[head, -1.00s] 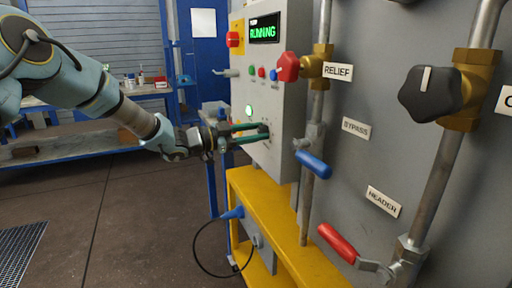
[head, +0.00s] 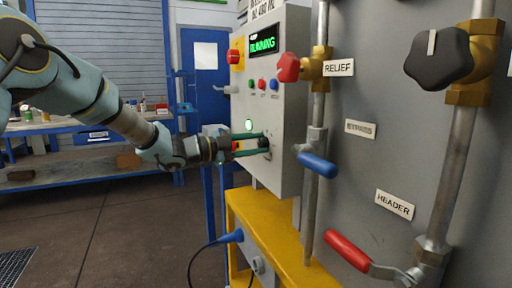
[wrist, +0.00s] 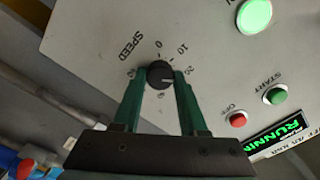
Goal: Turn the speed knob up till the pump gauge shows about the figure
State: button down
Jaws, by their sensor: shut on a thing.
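The black speed knob (wrist: 160,74) sits on the pale grey control box (head: 280,110), with a dial marked SPEED around it in the wrist view. Its white mark points right, near the 20 (wrist: 189,72). My gripper (wrist: 160,82) is shut on the knob, one green finger on each side. In the head view my gripper (head: 266,143) reaches the box front from the left. The box display (head: 264,41) reads RUNNING in green. I cannot make out a pump gauge or its figure in these views.
A lit green lamp (head: 249,125) is above the knob. Small coloured buttons (head: 262,84) and a red knob (head: 288,67) are higher up. A blue-handled valve (head: 318,164) and a red-handled valve (head: 348,250) stand right of the box. A yellow stand (head: 270,228) is below.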

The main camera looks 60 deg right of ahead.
jog(key=shift+f, duration=0.1)
jog(key=shift+c, duration=2.2)
grip_release()
jog(key=v, duration=1.1)
jog(key=shift+b, duration=0.4)
